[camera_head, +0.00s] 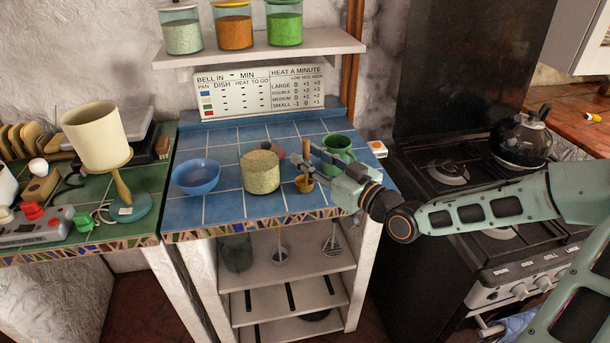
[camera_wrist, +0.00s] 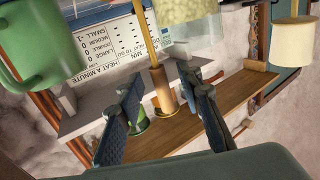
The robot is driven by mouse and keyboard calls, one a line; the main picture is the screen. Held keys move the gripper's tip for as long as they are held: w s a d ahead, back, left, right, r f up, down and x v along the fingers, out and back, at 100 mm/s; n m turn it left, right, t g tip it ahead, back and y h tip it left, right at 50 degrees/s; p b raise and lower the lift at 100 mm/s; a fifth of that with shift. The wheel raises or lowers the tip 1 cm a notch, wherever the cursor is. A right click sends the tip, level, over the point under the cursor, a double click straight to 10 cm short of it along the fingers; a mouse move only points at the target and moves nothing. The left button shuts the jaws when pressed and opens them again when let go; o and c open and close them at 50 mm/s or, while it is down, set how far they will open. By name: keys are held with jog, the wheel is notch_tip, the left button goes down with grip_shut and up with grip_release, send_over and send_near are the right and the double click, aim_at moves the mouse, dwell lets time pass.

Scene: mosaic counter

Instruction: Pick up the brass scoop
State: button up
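The brass scoop (camera_head: 304,184) stands on the blue tiled counter with its wooden handle upright, between a glass jar of pale grains and a green mug. My gripper (camera_head: 312,164) is beside the scoop, reaching in from the right. In the wrist view the scoop (camera_wrist: 161,88) shows between and beyond the two dark fingers of my gripper (camera_wrist: 165,105). The fingers are spread apart, with a visible gap on each side of the scoop. I cannot tell how far the scoop lies beyond the fingertips.
The jar of grains (camera_head: 260,173) stands close left of the scoop, and the green mug (camera_head: 337,149) close behind to the right. A blue bowl (camera_head: 196,177) is farther left. A sign (camera_head: 260,92) stands at the back below a shelf (camera_head: 262,49) with jars. A stove (camera_head: 470,185) is to the right.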

jog(key=shift+w+a, duration=0.5)
jog(key=shift+a, duration=0.05)
jog(key=shift+c, duration=0.3)
grip_shut()
jog(key=shift+r, duration=0.1)
